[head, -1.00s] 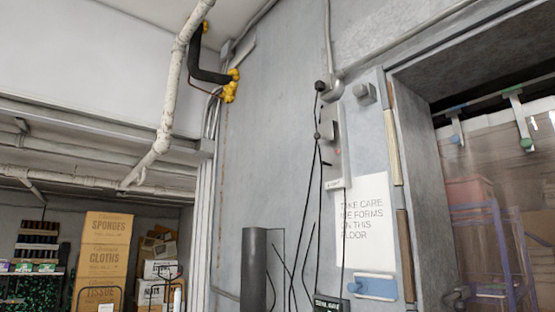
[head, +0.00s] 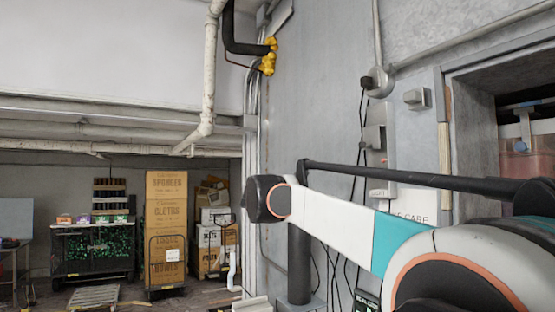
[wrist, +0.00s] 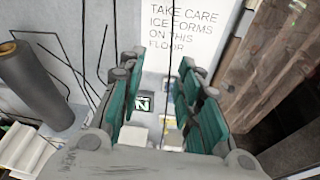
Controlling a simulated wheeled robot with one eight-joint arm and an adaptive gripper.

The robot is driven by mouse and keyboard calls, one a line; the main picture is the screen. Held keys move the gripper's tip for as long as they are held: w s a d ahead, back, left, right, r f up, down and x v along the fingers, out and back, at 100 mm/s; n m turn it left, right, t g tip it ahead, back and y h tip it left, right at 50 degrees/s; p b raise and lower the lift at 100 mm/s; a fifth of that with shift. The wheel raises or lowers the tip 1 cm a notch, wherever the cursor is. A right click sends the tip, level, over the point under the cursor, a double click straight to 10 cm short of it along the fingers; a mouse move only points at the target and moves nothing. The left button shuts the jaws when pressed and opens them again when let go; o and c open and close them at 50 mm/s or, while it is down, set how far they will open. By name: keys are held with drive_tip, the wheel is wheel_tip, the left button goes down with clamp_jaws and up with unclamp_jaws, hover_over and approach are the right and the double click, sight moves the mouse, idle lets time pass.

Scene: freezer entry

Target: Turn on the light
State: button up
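In the head view, a grey wall box (head: 375,138) with a cable and a smaller grey box (head: 417,98) are fixed high on the grey wall. A small dark box with a green and white face (wrist: 143,104) shows between the fingers. In the head view my arm covers part of the wall and notice, and I cannot make out the gripper.
A dark grey cylinder (wrist: 32,82) stands left of my gripper, with thin black cables hanging near it. A brown wooden strip (wrist: 268,75) is at the right. A doorway (head: 520,125) opens at the right. Stacked cartons (head: 166,215) and a dark rack (head: 93,250) stand far left.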

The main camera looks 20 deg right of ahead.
drive_tip(key=w+d+r+n+g+h+p, duration=0.1)
drive_tip(key=w+r+n+h+p, duration=0.15)
drive_tip(key=r, duration=0.35)
drive_tip(key=w+d+r+n+h+p, duration=0.1)
drive_tip(key=w+d+r, duration=0.15)
drive_tip(key=r, duration=0.35)
drive_tip(key=w+d+p, duration=0.1)
drive_tip(key=d+p, duration=0.2)
drive_tip(key=d, duration=0.9)
drive_tip(key=shift+d+f, duration=0.15)
drive_tip(key=shift+d, duration=0.15)
drive_tip(key=shift+m, duration=0.25)
drive_tip(key=shift+c, duration=0.3)
clamp_jaws()
